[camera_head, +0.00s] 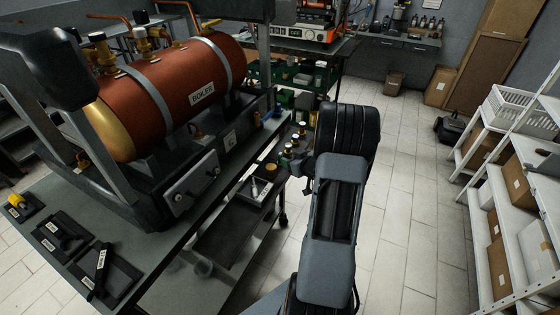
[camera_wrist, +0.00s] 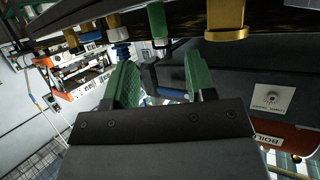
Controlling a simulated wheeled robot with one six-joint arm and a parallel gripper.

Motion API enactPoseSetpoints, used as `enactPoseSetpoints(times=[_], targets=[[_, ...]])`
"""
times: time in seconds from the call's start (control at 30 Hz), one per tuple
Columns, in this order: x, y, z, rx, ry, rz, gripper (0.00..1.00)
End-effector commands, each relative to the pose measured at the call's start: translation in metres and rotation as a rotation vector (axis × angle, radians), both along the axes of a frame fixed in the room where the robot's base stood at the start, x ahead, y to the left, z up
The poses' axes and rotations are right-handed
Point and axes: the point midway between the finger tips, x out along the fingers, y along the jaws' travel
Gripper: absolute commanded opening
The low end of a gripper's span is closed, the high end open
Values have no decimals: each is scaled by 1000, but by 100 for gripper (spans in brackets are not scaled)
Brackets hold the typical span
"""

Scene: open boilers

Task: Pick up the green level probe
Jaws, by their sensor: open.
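In the wrist view a green cylindrical piece (camera_wrist: 157,22), which looks like the green level probe, is near the top edge. It sits in a row with brass and blue pieces, and its upper end is cut off. My gripper (camera_wrist: 160,72) is open, with its two green-padded fingers apart and the green piece beyond their tips. No grip on it shows. A dark block with blue parts (camera_wrist: 170,90) shows between the fingers, farther off. In the head view my arm hides most of the gripper area, and I cannot clearly pick out the probe there.
The copper boiler (camera_head: 170,85) stands on the workbench (camera_head: 60,185) at left. Several small brass-and-green fittings stand beside my arm. A lower shelf (camera_head: 225,235) is under the bench edge. White shelving (camera_head: 505,205) with boxes is at right. The tiled floor between is clear.

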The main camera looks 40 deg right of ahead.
Motion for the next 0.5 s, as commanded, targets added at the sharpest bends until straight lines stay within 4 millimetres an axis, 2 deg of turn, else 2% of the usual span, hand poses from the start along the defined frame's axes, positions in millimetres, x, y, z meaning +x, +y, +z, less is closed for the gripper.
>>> enactPoseSetpoints(times=[0.23,0.5], targets=[[14,1,-5,1,0,1,51],[46,2,-19,-1,0,0,51]])
